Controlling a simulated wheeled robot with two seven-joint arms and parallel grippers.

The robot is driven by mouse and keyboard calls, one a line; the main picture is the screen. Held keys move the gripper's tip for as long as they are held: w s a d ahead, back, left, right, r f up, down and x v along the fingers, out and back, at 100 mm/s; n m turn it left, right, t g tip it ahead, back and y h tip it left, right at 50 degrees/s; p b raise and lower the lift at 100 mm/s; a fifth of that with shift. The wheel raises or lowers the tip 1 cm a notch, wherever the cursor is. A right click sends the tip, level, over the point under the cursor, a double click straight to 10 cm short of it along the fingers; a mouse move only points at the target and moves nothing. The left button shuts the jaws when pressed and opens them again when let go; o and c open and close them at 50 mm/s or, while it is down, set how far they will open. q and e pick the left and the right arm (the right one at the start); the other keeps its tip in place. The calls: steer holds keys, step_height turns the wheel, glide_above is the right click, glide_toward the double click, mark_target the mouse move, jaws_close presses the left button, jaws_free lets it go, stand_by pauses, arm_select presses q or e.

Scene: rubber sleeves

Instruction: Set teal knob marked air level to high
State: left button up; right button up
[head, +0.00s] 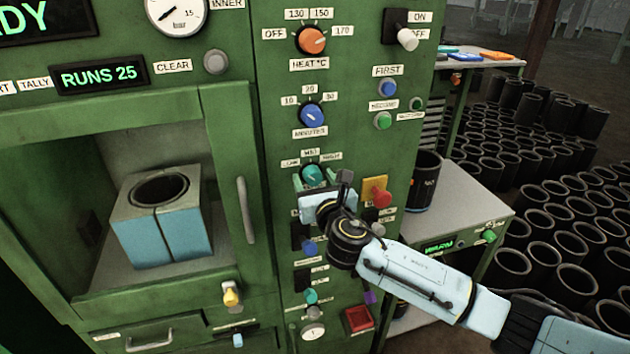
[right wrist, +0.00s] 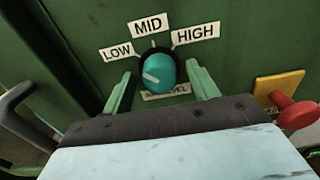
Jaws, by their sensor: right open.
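The teal knob (right wrist: 158,72) is on the green panel under labels LOW, MID and HIGH. A partly covered label below it ends in LEVEL. Its pale pointer mark is toward the left, on the LOW side. In the head view the knob (head: 313,174) sits below the blue minutes knob. My right gripper (right wrist: 161,88) is open, with one green finger left of the knob and one right of it. It also shows in the head view (head: 312,183). Whether the fingers touch the knob cannot be told; gaps show in the wrist view. My left gripper is not in view.
A red knob on a yellow plate (right wrist: 290,107) is close on the right of my right gripper. A door handle (head: 245,210) stands out on the left. The orange heat knob (head: 310,40) and blue minutes knob (head: 312,115) are above. Switches sit below.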

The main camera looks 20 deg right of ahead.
steer(key=c, duration=1)
steer(key=m, duration=0.3)
steer(key=shift+m, duration=0.4)
steer(key=m, duration=0.4)
steer(key=shift+a+m, duration=0.1)
steer(key=shift+m, duration=0.3)
steer(key=m, duration=0.5)
steer(key=shift+r+m, duration=0.1)
steer(key=shift+m, duration=2.1)
